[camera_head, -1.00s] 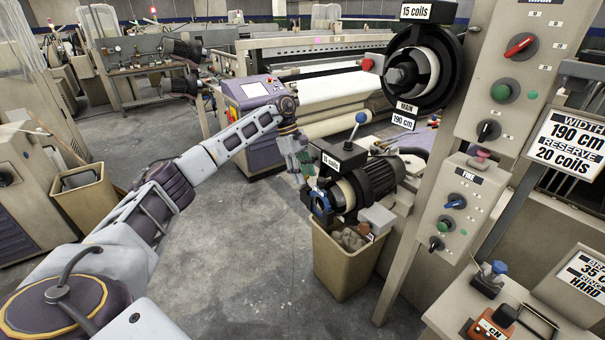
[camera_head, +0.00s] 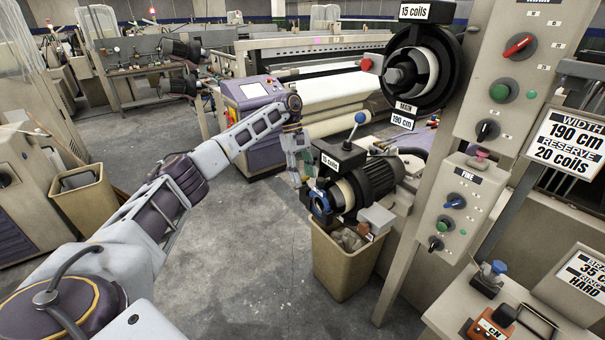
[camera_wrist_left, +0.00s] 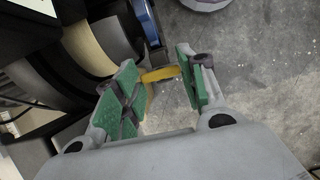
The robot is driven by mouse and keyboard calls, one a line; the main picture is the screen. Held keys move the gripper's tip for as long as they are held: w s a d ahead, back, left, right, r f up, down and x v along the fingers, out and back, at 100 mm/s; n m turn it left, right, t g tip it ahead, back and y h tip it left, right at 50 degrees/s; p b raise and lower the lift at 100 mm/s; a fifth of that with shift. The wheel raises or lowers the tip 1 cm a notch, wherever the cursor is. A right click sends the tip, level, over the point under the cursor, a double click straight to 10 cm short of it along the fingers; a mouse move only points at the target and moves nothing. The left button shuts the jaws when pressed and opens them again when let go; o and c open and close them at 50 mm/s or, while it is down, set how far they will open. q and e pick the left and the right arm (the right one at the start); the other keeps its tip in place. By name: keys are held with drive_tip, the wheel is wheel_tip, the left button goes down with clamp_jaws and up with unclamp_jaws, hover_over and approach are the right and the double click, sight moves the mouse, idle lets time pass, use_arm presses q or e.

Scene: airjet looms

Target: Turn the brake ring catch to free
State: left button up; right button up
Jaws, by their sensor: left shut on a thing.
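The lower feeder (camera_head: 372,180), labelled "15 coils", has a blue brake ring (camera_head: 320,205) on its front. The ring also shows at the top of the left wrist view (camera_wrist_left: 147,22). A small yellow catch (camera_wrist_left: 162,74) is just below the ring and lies between the green finger pads. My left gripper (camera_head: 305,186) is at the feeder's front left, close to the ring. The catch is too small to make out in the head view. My right gripper is not in view.
A tan bin (camera_head: 342,262) stands under the feeder. The upper feeder (camera_head: 422,70) and a control post (camera_head: 505,85) with knobs are to the right. A lever with a blue ball (camera_head: 360,118) rises above the lower feeder.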

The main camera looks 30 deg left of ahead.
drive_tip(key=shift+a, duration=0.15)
use_arm(q)
drive_tip(key=o, duration=0.9)
drive_tip(key=shift+o, duration=0.5)
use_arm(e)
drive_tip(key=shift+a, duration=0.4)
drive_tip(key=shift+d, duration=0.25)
use_arm(q)
drive_tip(key=shift+s+n, duration=0.1)
drive_tip(key=shift+n, duration=0.3)
